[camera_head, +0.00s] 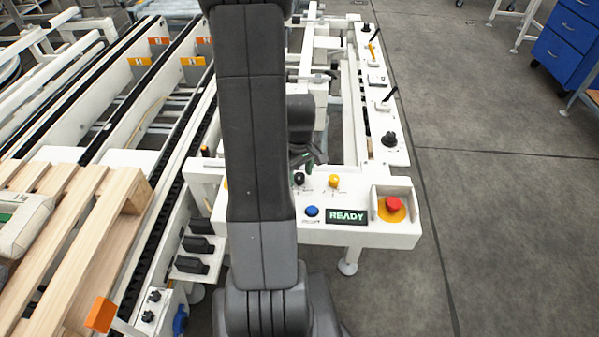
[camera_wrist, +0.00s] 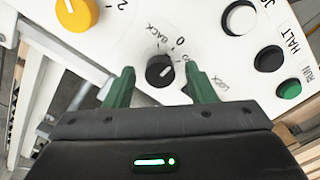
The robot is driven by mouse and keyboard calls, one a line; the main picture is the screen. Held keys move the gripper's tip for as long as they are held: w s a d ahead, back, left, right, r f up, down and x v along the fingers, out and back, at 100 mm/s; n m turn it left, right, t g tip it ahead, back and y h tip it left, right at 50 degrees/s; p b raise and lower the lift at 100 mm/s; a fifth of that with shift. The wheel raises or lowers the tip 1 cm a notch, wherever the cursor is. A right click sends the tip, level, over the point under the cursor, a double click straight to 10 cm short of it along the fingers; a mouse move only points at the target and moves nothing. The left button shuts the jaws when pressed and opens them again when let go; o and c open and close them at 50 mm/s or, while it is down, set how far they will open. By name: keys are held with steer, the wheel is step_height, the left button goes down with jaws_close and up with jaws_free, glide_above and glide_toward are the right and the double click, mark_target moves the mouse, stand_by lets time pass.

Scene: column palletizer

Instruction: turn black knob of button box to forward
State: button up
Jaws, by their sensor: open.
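The button box (camera_head: 250,232) is a white panel at the end of the machine, in the middle of the head view. Its black knob (camera_head: 299,179) sits near the back edge, left of a yellow knob (camera_head: 334,181). In the wrist view, the black knob (camera_wrist: 160,72) lies between the two green fingers of my gripper (camera_wrist: 160,82), which is open. A gap shows on both sides of it. "BACK" and "0" are printed beside it; another label is partly hidden by the right finger. In the head view, my gripper (camera_head: 308,160) is just behind the knob, partly hidden by my arm.
The box also carries a blue button (camera_head: 312,211), a READY display (camera_head: 346,217) and a red stop button (camera_head: 393,204). White, black and green buttons (camera_wrist: 289,88) show at right in the wrist view. A wooden pallet (camera_head: 85,235) lies left.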

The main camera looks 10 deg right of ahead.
steer(key=shift+c, duration=0.4)
steer(key=c, duration=0.9)
steer(key=shift+m, duration=0.3)
steer(key=m+b, duration=0.1)
steer(key=m, duration=0.2)
steer(key=shift+m, duration=0.3)
steer(key=shift+m+b, duration=0.45)
steer(key=shift+m, duration=1.85)
steer(key=o, duration=1)
